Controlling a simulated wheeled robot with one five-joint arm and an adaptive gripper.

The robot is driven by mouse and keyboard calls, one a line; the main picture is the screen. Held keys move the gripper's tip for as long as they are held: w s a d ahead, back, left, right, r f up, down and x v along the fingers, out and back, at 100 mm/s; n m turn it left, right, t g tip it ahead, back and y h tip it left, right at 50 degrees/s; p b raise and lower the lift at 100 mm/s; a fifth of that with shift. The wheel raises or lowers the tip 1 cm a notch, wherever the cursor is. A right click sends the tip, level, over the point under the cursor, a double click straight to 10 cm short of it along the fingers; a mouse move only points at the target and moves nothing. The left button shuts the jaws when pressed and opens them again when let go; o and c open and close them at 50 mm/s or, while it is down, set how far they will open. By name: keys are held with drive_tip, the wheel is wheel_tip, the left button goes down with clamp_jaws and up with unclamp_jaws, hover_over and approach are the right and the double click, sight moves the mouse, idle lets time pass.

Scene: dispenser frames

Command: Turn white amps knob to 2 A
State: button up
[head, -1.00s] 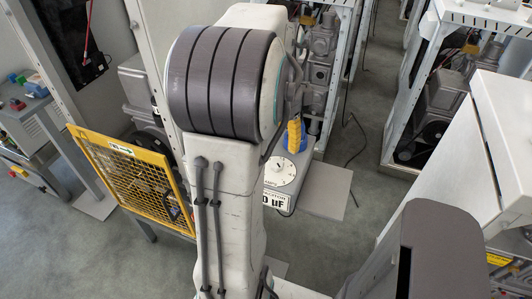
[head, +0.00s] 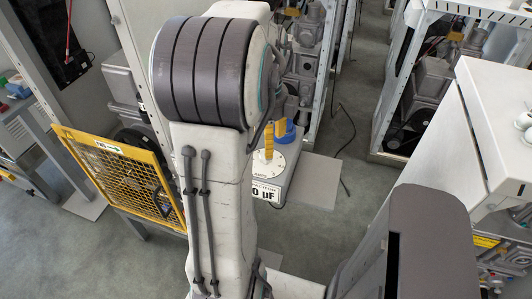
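The white amps dial (head: 276,164) lies face up on the top of a light box, with dark marks around its rim and "AMPS" lettering at its front. The knob at its middle is too small and too covered to make out, so I cannot read its setting. My gripper (head: 275,138) points down over the back part of the dial, partly behind my arm. Its two yellow fingers show apart, the left one lower with its tip over the dial. I cannot tell whether it touches the knob. A blue knob (head: 289,132) stands just behind.
A label reading "0 µF" (head: 264,192) is on the box front. A grey plate (head: 314,182) juts out to the right. A yellow mesh guard (head: 125,180) stands at left, a white cabinet (head: 490,130) at right. Floor between is clear.

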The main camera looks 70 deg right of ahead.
drive_tip(key=shift+f, duration=2.6)
drive_tip(key=shift+c, duration=0.2)
drive_tip(key=c, duration=1.1)
drive_tip(key=shift+n, duration=0.3)
drive_tip(key=shift+c, duration=0.2)
